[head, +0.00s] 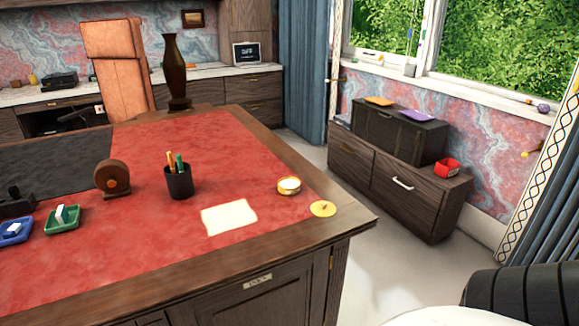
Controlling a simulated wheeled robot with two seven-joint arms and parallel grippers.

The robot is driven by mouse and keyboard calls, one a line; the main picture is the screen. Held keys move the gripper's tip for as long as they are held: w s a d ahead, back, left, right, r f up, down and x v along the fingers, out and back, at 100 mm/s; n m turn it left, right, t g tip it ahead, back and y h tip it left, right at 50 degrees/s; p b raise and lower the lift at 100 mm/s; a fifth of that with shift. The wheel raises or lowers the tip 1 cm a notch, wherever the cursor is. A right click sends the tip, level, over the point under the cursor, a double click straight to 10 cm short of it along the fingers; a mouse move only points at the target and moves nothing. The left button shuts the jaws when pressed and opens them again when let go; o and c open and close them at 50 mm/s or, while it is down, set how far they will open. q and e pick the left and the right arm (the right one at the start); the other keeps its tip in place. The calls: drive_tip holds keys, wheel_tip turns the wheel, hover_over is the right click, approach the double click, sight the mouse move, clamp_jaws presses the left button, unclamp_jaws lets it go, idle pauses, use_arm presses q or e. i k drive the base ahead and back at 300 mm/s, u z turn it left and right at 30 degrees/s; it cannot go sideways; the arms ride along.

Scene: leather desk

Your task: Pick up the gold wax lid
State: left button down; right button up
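The gold wax lid (323,209) is a flat, round gold disc with a small dark mark or knob in its middle. It lies on the desk (340,229) near the front right corner, by the wooden border. A round gold tin (289,187) with pale content stands open just behind and left of it, apart from it. Nothing covers the lid. Neither of my grippers is in view.
A cream paper sheet (229,217) lies left of the lid. A black pen cup (178,182), a brown round tape-like object (112,179), a green tray (62,220) and a blue tray (15,232) stand farther left. The red leather in front is clear.

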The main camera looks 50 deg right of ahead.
sight(321, 209)
drive_tip(key=z, duration=1.55)
